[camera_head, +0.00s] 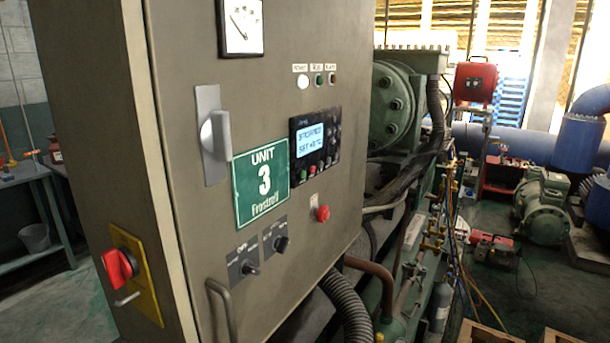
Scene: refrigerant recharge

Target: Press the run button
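A grey control cabinet (250,100) fills the left and middle of the head view. A black controller panel (335,142) with a lit blue display (310,139) is on its front; the top line seems to read "STOPPED". Several small coloured buttons run under and beside the display, among them a green one (304,174) and a red one (313,170). Their labels are too small to read, so I cannot tell which is run. A green lamp (319,80) sits above the panel between a lit white lamp and a dark reddish one. Neither gripper is in view.
A red mushroom button (322,213), two rotary switches, a lever handle (216,135) and a door handle (221,305) stand out from the cabinet front. A red rotary switch (117,266) is on its side. Hoses and machinery crowd the right.

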